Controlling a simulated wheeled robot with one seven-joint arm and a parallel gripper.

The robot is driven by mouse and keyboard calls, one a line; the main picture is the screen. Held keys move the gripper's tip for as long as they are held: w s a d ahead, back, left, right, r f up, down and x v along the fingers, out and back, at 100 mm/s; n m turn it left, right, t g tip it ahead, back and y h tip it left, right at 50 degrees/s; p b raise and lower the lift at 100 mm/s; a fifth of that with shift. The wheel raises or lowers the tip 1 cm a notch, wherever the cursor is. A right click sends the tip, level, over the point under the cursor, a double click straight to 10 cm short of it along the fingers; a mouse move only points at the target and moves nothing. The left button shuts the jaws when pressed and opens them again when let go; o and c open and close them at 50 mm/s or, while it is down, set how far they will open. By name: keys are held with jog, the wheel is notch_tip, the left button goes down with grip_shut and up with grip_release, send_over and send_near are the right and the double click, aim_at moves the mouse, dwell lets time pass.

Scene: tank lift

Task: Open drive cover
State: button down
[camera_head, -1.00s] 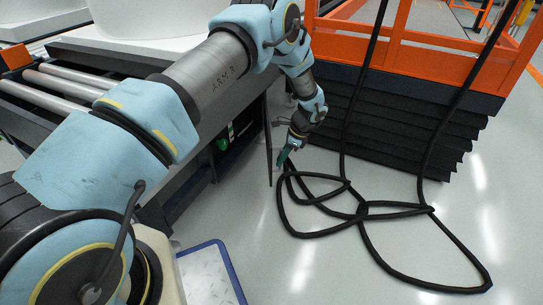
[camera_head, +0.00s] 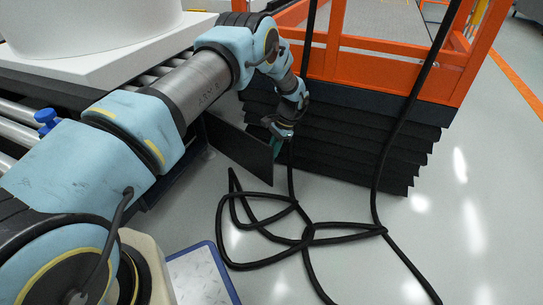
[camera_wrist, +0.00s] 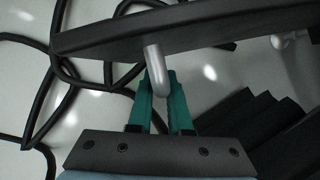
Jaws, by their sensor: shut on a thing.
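The drive cover (camera_head: 236,148) is a flat dark panel that stands swung out from the side of the roller conveyor, over the floor. In the wrist view the cover (camera_wrist: 215,27) crosses the top as a dark bar, seen nearly along its edge. A silver bent handle (camera_wrist: 153,60) sticks out of it. My gripper (camera_head: 275,143) is at the cover's outer end. Its green fingers (camera_wrist: 160,82) are shut on the handle, one on each side. The handle is hidden in the head view.
Loops of black hose (camera_head: 300,235) lie on the floor in front. An orange-framed lift with dark bellows (camera_head: 350,148) stands close beyond my gripper. A blue-edged plate (camera_head: 205,275) lies at the lower middle. Open floor (camera_head: 470,230) is at the right.

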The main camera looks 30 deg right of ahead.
jog(key=shift+w+d, duration=0.15)
jog(key=shift+d, duration=0.3)
jog(key=c, duration=0.8)
grip_release()
jog(key=shift+c, duration=0.2)
jog(key=p+v, duration=0.3)
jog(key=v, duration=0.7)
jog(key=shift+r, duration=0.4)
jog(key=shift+w, duration=0.1)
